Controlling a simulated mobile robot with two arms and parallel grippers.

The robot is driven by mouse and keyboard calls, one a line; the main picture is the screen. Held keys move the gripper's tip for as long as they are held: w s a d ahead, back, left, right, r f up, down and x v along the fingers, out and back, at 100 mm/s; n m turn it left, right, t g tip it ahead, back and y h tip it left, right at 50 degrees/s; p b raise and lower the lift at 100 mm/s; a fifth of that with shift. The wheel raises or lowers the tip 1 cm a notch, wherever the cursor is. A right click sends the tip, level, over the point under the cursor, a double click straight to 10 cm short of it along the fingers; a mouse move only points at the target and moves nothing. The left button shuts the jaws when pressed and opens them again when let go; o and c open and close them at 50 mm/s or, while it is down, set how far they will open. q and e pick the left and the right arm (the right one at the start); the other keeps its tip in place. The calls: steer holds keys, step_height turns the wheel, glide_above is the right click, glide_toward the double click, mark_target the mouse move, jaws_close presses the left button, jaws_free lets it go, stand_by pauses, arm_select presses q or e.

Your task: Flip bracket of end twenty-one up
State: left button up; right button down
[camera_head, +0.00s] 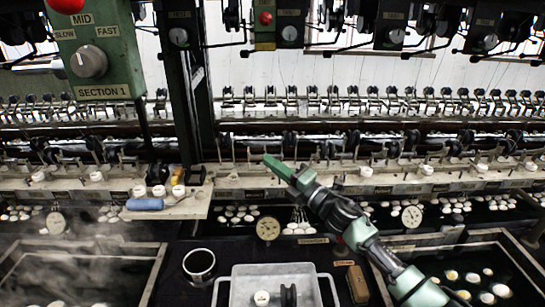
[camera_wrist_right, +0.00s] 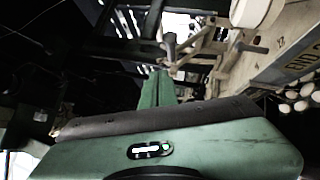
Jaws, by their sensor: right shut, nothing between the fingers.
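My right gripper (camera_head: 276,166) reaches in from the lower right in the head view, its green fingers shut and empty, in front of the row of reeling ends. In the right wrist view the shut green fingers (camera_wrist_right: 157,92) point at a pale metal bracket (camera_wrist_right: 182,52) with a knobbed upright part. Whether they touch it I cannot tell. A pale rail (camera_wrist_right: 290,55) beside it carries a label that is cut off and not fully readable. I cannot make out number twenty-one in the head view. My left gripper is not in view.
The long pale ledge (camera_head: 232,184) bears several white pieces. A blue roll (camera_head: 145,204) lies on the left shelf. Below are a grey tray (camera_head: 238,272), a dark cup (camera_head: 199,264), dial gauges (camera_head: 268,228) and basins with floating cocoons. A green control box (camera_head: 92,60) hangs at upper left.

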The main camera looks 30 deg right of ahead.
steer(key=shift+w+d+r, duration=0.15)
steer(key=shift+w+d, duration=0.1)
steer(key=shift+w, duration=0.25)
steer(key=shift+r, duration=0.1)
